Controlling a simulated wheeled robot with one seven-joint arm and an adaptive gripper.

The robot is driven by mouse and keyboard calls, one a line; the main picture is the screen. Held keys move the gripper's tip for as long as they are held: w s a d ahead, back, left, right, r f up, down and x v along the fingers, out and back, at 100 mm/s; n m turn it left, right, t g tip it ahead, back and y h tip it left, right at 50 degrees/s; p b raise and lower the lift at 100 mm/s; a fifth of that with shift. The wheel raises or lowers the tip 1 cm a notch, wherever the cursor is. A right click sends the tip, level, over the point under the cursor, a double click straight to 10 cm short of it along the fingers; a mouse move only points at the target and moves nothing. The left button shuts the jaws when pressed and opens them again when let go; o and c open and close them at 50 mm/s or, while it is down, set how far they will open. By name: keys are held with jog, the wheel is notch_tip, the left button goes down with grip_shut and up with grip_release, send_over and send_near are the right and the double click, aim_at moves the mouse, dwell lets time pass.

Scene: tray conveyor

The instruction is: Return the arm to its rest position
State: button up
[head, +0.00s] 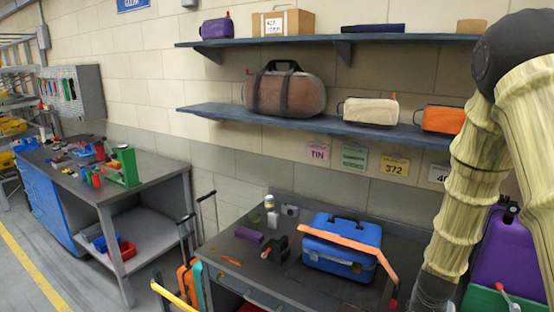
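My arm, with its pale yellow ribbed links, fills the right side of the head view. It bends at a dark joint near the top right and hangs down towards the bottom edge. Its grey lower end is cut off by the bottom of the picture. The fingers of my gripper do not show, so what they hold, if anything, is hidden.
Left of my arm, a dark table (222,262) bears a blue cooler box (335,262) with an orange strip across it, and small items. Bags line two wall shelves (215,112). A purple suitcase (505,262) stands right of my arm. Open floor lies far left.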

jog(key=s+a+f+n+g+b, duration=0.1)
jog(key=s+a+f, duration=0.2)
jog(key=s+f, duration=0.45)
jog(key=s+a+f+n+g+b, duration=0.1)
jog(key=s+a+f+n, duration=0.2)
jog(key=f, duration=0.7)
jog(key=s+a+f+y+b, duration=0.1)
jog(key=s+a+f, duration=0.2)
jog(key=s, duration=0.4)
jog(key=s+a+f+n+g, duration=0.1)
jog(key=s+a+f, duration=0.3)
jog(key=s, duration=0.4)
jog(key=s+a+f+y+b, duration=0.1)
jog(key=s+a+f, duration=0.3)
jog(key=s, duration=0.4)
jog(key=shift+a+f+n+g+y+b, duration=0.15)
jog(key=shift+f+n+g+y+b, duration=0.15)
jog(key=shift+f+b, duration=0.1)
